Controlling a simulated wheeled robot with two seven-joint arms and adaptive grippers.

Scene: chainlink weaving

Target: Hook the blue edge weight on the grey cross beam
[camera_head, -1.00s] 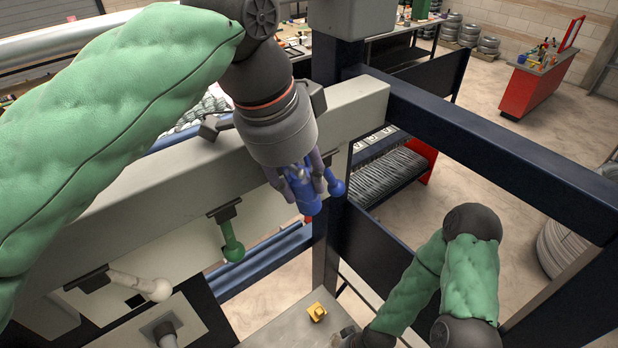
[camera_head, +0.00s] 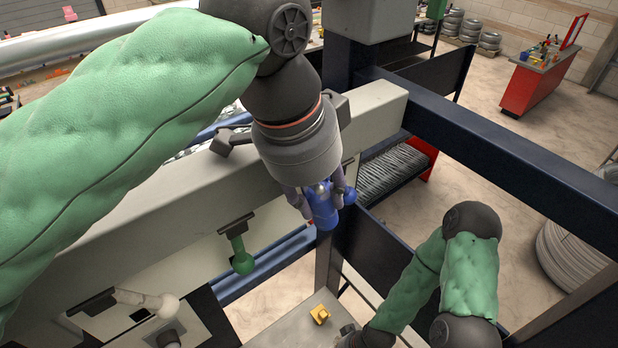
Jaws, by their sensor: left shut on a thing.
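My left gripper (camera_head: 322,192) is shut on the blue edge weight (camera_head: 324,210), in front of the grey cross beam (camera_head: 375,106) near its right end. The weight has a blue knob at its right side, and a bit of red shows beside it. The fingers cover its upper part, so I cannot tell whether it touches the beam. The beam runs from lower left to upper right, partly behind my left arm. My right gripper (camera_head: 350,334) is low in the picture, mostly hidden by its arm; its fingers are not clear.
A green hanging piece (camera_head: 240,252) and a white one (camera_head: 148,302) hang along the beam to the left. A yellow piece (camera_head: 320,314) lies on a grey surface (camera_head: 290,330) beside my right gripper. A dark blue frame rail (camera_head: 490,150) crosses at right.

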